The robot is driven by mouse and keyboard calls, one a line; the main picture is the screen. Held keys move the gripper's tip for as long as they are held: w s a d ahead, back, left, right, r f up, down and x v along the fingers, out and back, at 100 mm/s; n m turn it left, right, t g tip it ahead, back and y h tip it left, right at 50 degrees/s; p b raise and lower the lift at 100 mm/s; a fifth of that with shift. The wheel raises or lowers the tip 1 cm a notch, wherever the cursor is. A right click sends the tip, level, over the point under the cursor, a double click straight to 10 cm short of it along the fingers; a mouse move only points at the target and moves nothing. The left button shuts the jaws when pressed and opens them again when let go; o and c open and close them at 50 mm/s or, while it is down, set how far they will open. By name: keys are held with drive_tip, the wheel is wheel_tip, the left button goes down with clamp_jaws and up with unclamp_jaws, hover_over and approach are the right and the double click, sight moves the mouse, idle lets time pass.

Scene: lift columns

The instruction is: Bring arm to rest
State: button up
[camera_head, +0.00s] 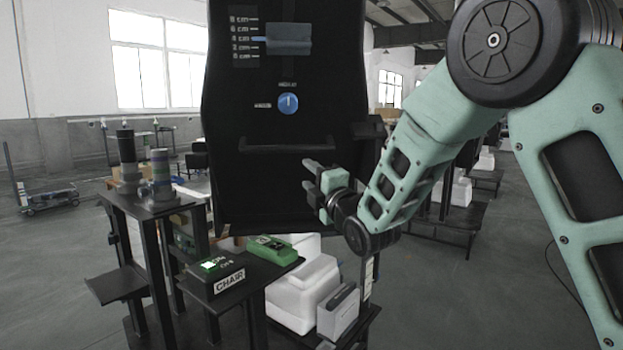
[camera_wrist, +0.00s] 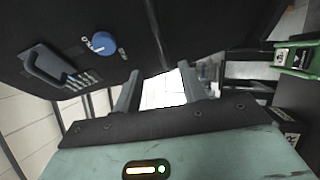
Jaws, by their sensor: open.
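My arm (camera_head: 410,170) is green and black and reaches in from the right of the head view, bent at the elbow. My gripper (camera_head: 308,175) is in front of the lower part of a large black panel (camera_head: 285,190). Its two fingers stand apart with nothing between them. In the wrist view my gripper (camera_wrist: 160,90) also shows open and empty, with a bright gap between the fingers. The panel (camera_wrist: 200,30) fills the top of that view, with a blue knob (camera_wrist: 103,44) and a handle (camera_wrist: 48,66).
The panel has a height scale with a slider (camera_head: 288,39) and a blue knob (camera_head: 288,103). White bins (camera_head: 300,290) stand below.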

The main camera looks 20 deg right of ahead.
drive_tip(key=s+a+f+m+g, duration=0.85)
drive_tip(key=s+f, duration=0.25)
drive_tip(key=s, duration=0.2)
drive_tip(key=s+d+f+m+g+h, duration=0.15)
drive_tip(key=s+g, duration=0.25)
drive_tip(key=s, duration=0.6)
drive_tip(key=s+f+m+g+h, duration=0.1)
drive_tip(key=s+f+m+g, duration=0.15)
drive_tip(key=s, duration=0.65)
drive_tip(key=s+d+f+m+g+h, duration=0.1)
drive_tip(key=s+f+m+g+h, duration=0.3)
drive_tip(key=s, duration=0.6)
wheel_tip(320, 180, up, 16)
drive_tip(key=s+n+g+y+p, duration=0.1)
drive_tip(key=n+p, duration=0.1)
drive_tip(key=p, duration=1.2)
drive_tip(key=shift+d+f+y+p, duration=0.25)
drive_tip(key=shift+d+y+p, duration=0.1)
drive_tip(key=shift+s, duration=0.1)
